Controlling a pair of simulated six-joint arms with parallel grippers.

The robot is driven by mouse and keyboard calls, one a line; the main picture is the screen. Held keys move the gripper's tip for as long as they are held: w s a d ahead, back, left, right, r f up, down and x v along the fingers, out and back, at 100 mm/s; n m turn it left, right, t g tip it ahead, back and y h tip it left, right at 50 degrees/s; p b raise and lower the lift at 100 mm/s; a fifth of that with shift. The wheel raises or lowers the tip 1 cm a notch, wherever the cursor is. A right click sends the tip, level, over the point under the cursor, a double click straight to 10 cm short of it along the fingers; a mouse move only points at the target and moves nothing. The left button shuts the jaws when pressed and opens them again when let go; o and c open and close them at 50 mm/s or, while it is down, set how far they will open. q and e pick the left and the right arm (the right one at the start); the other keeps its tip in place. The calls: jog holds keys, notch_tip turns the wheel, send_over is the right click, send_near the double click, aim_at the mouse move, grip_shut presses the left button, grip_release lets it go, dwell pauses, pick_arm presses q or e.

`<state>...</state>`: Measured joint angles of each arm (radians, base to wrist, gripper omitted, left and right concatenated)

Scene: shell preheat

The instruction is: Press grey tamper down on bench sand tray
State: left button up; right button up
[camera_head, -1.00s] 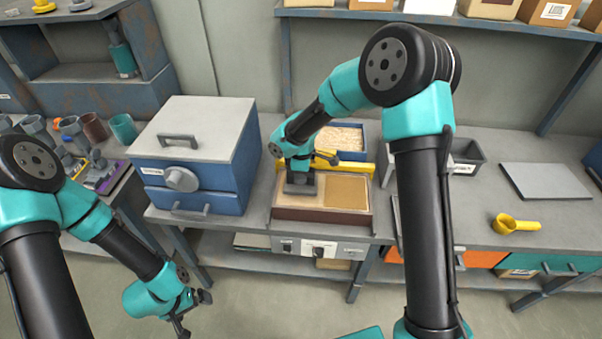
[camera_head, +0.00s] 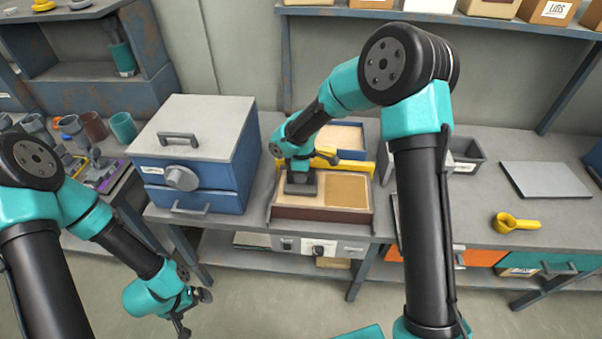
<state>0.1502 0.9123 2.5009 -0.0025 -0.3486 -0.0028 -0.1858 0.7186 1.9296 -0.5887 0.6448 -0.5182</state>
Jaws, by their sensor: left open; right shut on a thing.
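The sand tray (camera_head: 322,214) sits on the bench, a brown-walled box with a paler left part and a darker tan right part. The grey tamper (camera_head: 301,188) is a dark block standing upright at the left part of the tray, at sand level; exact contact is hard to tell. My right gripper (camera_head: 300,166) is shut on the tamper from above, its fingertips mostly hidden by the wrist. My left gripper (camera_head: 192,312) is open and empty, low in front of the bench at the left, away from the tray.
A blue box oven (camera_head: 200,150) with a grey lid stands left of the tray. Behind the tray are a yellow bar (camera_head: 327,158) and a blue bin (camera_head: 343,134). A yellow scoop (camera_head: 515,222), grey plate (camera_head: 546,181) and dark bin (camera_head: 467,154) lie to the right.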

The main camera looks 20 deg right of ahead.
jog(key=shift+f, duration=0.35)
dwell(1.5)
jog(key=shift+r, duration=3.6)
